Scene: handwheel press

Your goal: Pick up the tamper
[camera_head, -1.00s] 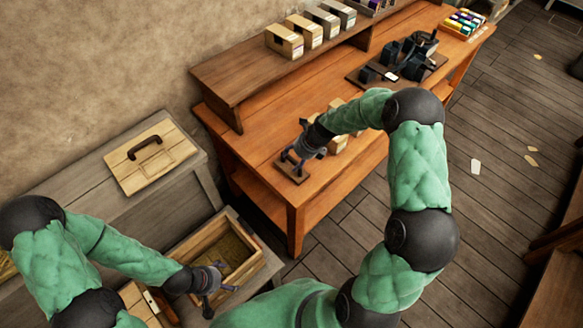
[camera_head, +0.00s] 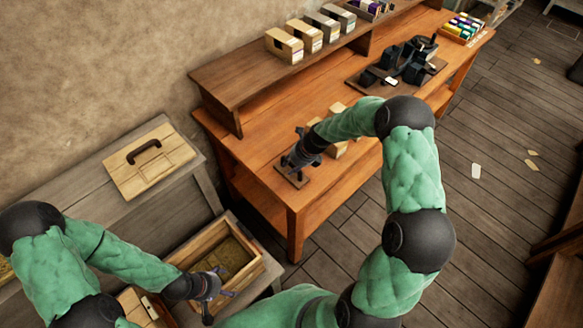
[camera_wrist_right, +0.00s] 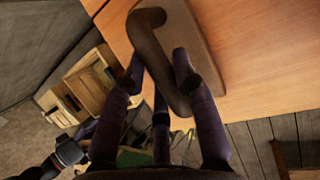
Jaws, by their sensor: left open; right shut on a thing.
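The tamper is a flat brown wooden board (camera_head: 292,178) with a dark curved handle (camera_wrist_right: 158,60), at the near left end of the orange workbench. My right gripper (camera_head: 291,161) is over the board, its fingers shut on the handle. In the right wrist view, the fingers (camera_wrist_right: 160,76) press on the handle from both sides, with the board (camera_wrist_right: 196,45) behind it. The board looks to be on or just above the bench top; I cannot tell which. My left gripper (camera_head: 220,283) is open and empty at the near side of the wooden crate.
The orange workbench (camera_head: 262,200) carries pale blocks (camera_head: 337,148) beside my right forearm and a dark press (camera_head: 410,62) farther back. Boxes (camera_head: 284,45) stand on its shelf. The open wooden crate (camera_head: 255,270) and a handled lid (camera_head: 150,172) are at the left.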

